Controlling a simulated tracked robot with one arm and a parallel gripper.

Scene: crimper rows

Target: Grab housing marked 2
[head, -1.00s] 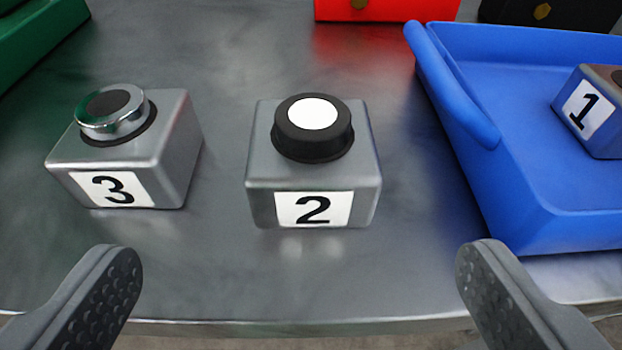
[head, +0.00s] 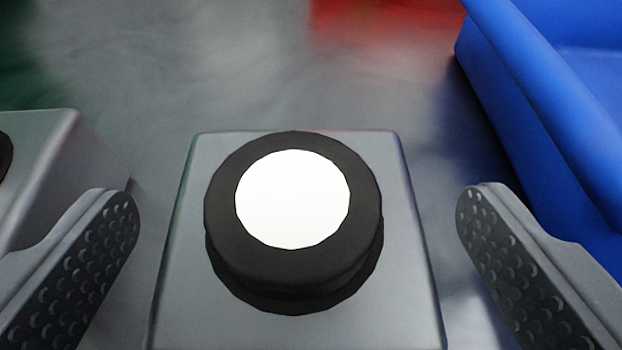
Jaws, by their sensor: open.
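The housing marked 2 (head: 410,290) is a grey metal box with a black round button with a white top (head: 292,200). It fills the lower middle of the head view, and its label and front face are out of view now. My gripper (head: 298,215) is open, with one dark dimpled finger on each side of the housing. A gap shows between each finger and the box. Nothing is held.
The housing marked 3 (head: 40,160) is partly in view at the left, close to my left finger. A blue bin (head: 560,110) stands at the right, near my right finger. A blurred red object (head: 380,20) lies at the back. The metal table beyond the housing is clear.

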